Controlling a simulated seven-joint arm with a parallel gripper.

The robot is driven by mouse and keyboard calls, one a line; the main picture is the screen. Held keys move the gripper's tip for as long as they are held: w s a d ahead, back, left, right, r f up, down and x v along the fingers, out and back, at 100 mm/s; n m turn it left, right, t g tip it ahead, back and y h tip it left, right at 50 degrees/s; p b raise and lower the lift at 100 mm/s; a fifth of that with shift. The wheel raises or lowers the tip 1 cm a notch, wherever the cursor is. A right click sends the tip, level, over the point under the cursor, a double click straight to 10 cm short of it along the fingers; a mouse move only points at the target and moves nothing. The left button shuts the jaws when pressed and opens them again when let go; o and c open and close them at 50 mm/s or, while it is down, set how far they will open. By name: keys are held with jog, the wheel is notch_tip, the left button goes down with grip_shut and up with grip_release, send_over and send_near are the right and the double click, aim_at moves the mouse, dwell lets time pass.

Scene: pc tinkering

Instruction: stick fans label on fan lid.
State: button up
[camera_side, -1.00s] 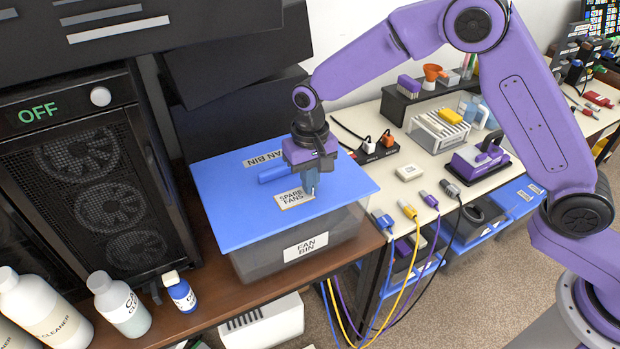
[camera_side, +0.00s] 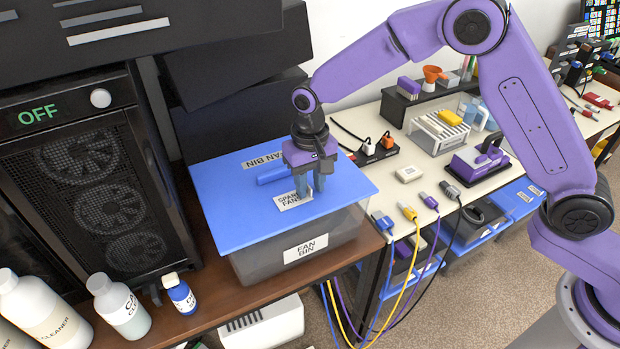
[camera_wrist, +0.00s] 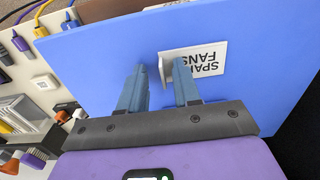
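The blue fan lid (camera_side: 225,205) lies flat on the clear fan bin and also fills much of the wrist view (camera_wrist: 100,55). The white "SPARE FANS" label (camera_side: 289,203) lies on the lid near its front right part; it also shows in the wrist view (camera_wrist: 210,55). My gripper (camera_side: 312,190) is just above the lid at the label's right end. In the wrist view my gripper's (camera_wrist: 159,67) two blue-grey fingers are apart with a clear gap. One finger hides part of the label's near edge. I cannot tell whether either finger touches the label.
Bottles (camera_side: 120,305) stand at the front left by the black PC case (camera_side: 95,170). Cable plugs (camera_side: 408,212) hang at the bench edge on the right.

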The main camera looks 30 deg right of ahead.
aim_at(310, 194)
notch_tip(310, 194, up, 17)
jog(key=shift+r, duration=0.2)
dwell(0.4)
jog(key=shift+s, duration=0.1)
dwell(0.3)
jog(key=s+d+f+n, duration=0.2)
jog(key=s+d+n, duration=0.2)
jog(key=s+d, duration=0.3)
jog(key=s+d+f+n, duration=0.2)
jog(key=s+d+n, duration=0.2)
jog(key=s, duration=1)
jog(key=s+d+f+n, duration=0.2)
jog(key=s+d+n, duration=0.2)
jog(key=s+d, duration=0.7)
jog(key=shift+f+n, duration=0.3)
jog(key=shift+f, duration=0.1)
jog(key=shift+w, duration=0.1)
